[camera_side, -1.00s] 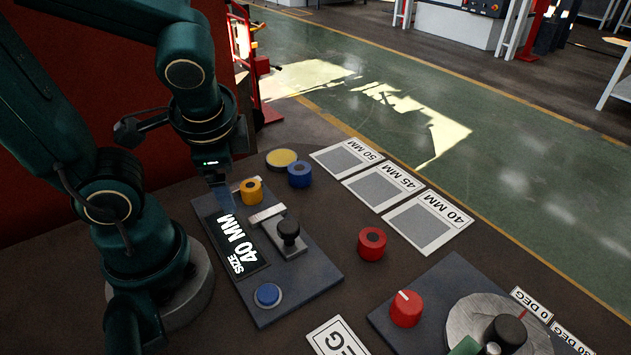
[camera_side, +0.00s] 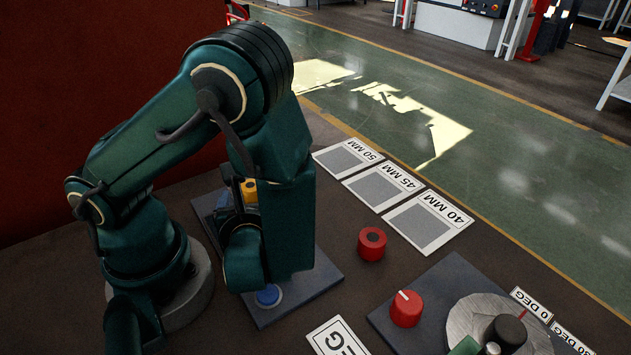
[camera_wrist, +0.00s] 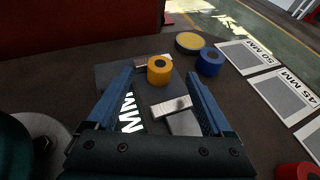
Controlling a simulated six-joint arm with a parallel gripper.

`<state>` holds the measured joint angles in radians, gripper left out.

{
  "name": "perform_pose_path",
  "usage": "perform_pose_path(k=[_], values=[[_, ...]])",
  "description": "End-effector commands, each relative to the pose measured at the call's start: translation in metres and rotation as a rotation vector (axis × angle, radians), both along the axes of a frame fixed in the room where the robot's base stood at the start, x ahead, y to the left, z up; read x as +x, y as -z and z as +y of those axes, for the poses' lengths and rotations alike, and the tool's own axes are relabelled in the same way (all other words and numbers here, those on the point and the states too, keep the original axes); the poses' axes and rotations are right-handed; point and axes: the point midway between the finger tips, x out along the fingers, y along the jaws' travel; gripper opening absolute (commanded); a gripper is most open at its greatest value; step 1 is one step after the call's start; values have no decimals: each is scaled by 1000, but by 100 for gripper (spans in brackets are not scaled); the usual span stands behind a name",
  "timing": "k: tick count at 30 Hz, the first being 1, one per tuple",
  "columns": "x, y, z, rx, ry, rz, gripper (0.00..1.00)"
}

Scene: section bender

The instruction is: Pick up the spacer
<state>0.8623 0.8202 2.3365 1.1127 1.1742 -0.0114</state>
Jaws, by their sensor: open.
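An orange ring-shaped spacer (camera_side: 250,188) sits on the dark gauge plate (camera_side: 325,275). In the wrist view the orange spacer (camera_wrist: 159,74) lies ahead, in the gap between the fingertips of my gripper (camera_wrist: 160,76). My gripper is open, with its blue fingers on either side and nothing held. I cannot tell whether the fingers reach down to the spacer. In the side view my arm hides the gripper and most of the gauge. A blue spacer (camera_wrist: 208,63) stands to the right in the wrist view. A red spacer (camera_side: 372,244) stands right of the gauge.
A round yellow-topped piece (camera_wrist: 190,43) lies behind the blue spacer. Marked pads for 50 MM (camera_side: 346,158), 45 MM (camera_side: 382,184) and 40 MM (camera_side: 421,226) lie right of the gauge. A bender with a red knob (camera_side: 406,308) stands at the front right. A metal gauge jaw (camera_wrist: 171,107) is near the orange spacer.

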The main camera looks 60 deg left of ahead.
Motion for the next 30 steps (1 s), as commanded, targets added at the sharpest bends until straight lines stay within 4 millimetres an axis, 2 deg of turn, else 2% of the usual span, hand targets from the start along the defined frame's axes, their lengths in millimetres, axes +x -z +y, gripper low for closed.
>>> perform_pose_path(k=[12,24,25,26,30], values=[[14,15,35,1,-1,2,85],[18,19,42,-4,1,-1,85],[18,19,42,-4,1,-1,81],[18,19,42,-4,1,-1,70],[18,19,42,-4,1,-1,16]])
